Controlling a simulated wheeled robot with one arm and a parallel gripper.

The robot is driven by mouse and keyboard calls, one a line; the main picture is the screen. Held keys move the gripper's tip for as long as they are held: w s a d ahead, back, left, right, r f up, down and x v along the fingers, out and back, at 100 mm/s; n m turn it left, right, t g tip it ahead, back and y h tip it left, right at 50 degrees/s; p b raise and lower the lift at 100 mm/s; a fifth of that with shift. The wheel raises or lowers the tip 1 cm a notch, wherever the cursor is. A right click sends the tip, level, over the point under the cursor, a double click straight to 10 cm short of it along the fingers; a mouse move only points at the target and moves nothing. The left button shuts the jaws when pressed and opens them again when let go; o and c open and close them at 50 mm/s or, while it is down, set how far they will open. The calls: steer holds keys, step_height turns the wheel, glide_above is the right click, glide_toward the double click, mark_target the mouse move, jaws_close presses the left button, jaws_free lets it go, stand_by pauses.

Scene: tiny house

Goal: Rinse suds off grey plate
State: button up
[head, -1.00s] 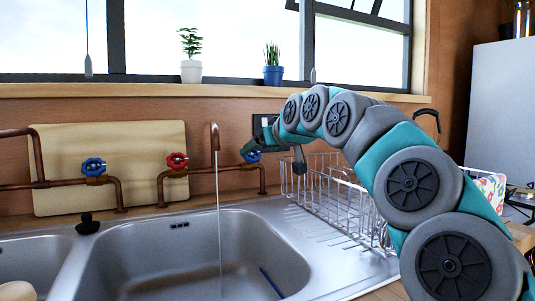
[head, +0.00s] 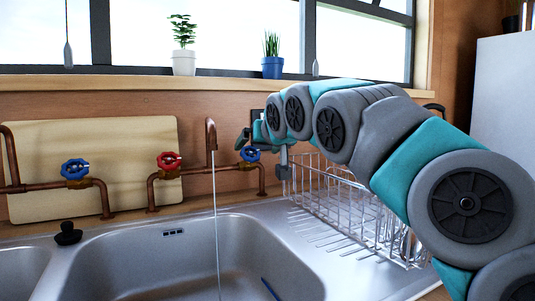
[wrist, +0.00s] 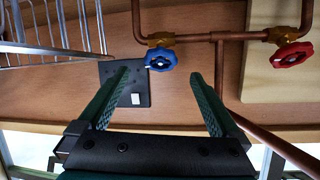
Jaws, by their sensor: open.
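No grey plate or suds show in these views. Water (head: 215,225) runs in a thin stream from the copper tap (head: 211,135) into the steel sink basin (head: 150,262). A red valve knob (head: 168,161) is left of the tap. A blue valve knob (head: 250,154) is right of it, beside my gripper (head: 243,138). In the wrist view, my gripper (wrist: 160,74) is open and empty. The blue knob (wrist: 161,59) shows in line with the gap between its fingers; I cannot tell if they touch it. The red knob (wrist: 292,54) is off to the right there.
A wire dish rack (head: 350,205) stands on the drainboard below my arm. Another blue valve knob (head: 75,169) and a black plug (head: 68,234) are at left. A thin dark blue object (head: 270,289) lies in the basin. Potted plants stand on the windowsill (head: 110,83).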

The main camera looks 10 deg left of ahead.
mark_target(251, 153)
steer(key=p+x, duration=0.1)
steer(key=x, duration=0.5)
steer(key=shift+a, duration=0.1)
steer(key=shift+w+a+f, duration=0.3)
steer(key=shift+w+f, duration=0.05)
steer(key=shift+w, duration=0.2)
steer(key=shift+c, duration=0.2)
steer(key=c, duration=1.3)
steer(key=shift+n+g+y, duration=0.5)
steer(key=shift+n+y, duration=0.3)
steer(key=shift+n, duration=1)
steer(key=shift+c, duration=0.2)
steer(key=o, duration=1.4)
